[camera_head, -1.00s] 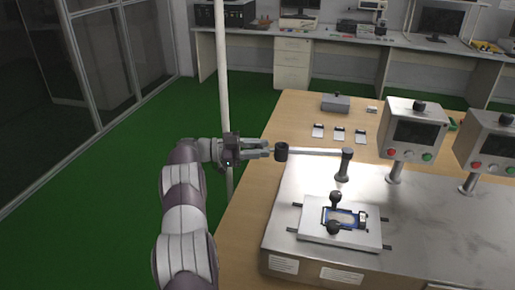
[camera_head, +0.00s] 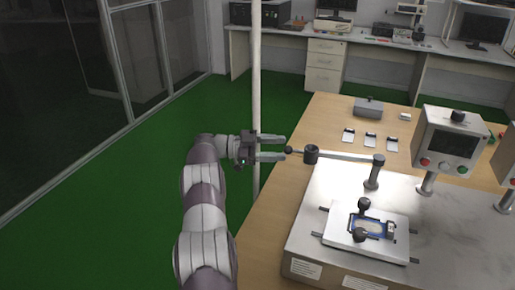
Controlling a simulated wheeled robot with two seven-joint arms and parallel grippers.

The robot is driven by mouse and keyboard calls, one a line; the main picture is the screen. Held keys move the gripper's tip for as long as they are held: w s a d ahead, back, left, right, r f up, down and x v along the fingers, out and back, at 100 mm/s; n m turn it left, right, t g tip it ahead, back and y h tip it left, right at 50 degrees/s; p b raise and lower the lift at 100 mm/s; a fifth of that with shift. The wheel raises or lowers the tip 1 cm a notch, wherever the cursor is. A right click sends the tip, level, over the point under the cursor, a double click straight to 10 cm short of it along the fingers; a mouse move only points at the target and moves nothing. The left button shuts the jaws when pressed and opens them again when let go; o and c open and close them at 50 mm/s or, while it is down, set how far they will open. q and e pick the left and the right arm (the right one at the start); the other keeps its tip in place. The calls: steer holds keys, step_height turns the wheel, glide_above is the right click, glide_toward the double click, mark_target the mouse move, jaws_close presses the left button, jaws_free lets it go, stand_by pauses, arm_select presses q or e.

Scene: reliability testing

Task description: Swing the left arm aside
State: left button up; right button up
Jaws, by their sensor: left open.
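My left arm comes up from the bottom, and my left gripper (camera_head: 284,148) is open and empty, pointing right beside the table's left edge. Its two fingers are parted. The dark ball end (camera_head: 288,150) of a swing lever sits just off the fingertips; whether it is fully clear of them is hard to tell. The lever's light bar (camera_head: 342,156) runs from a dark collar (camera_head: 311,154) to an upright post (camera_head: 374,171) on the metal test bench. My right gripper is not in view.
A plate fixture (camera_head: 338,240) with dark knobs and a blue-framed device (camera_head: 372,227) lies on the metal bench (camera_head: 450,240). A control box (camera_head: 449,139) stands at right. A thin pale pole (camera_head: 256,70) rises behind my gripper. Green floor (camera_head: 130,190) at left is open.

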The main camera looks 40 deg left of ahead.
arm_select(q)
steer(key=v, duration=0.8)
steer(key=shift+s+a, duration=0.2)
steer(key=shift+a, duration=0.15)
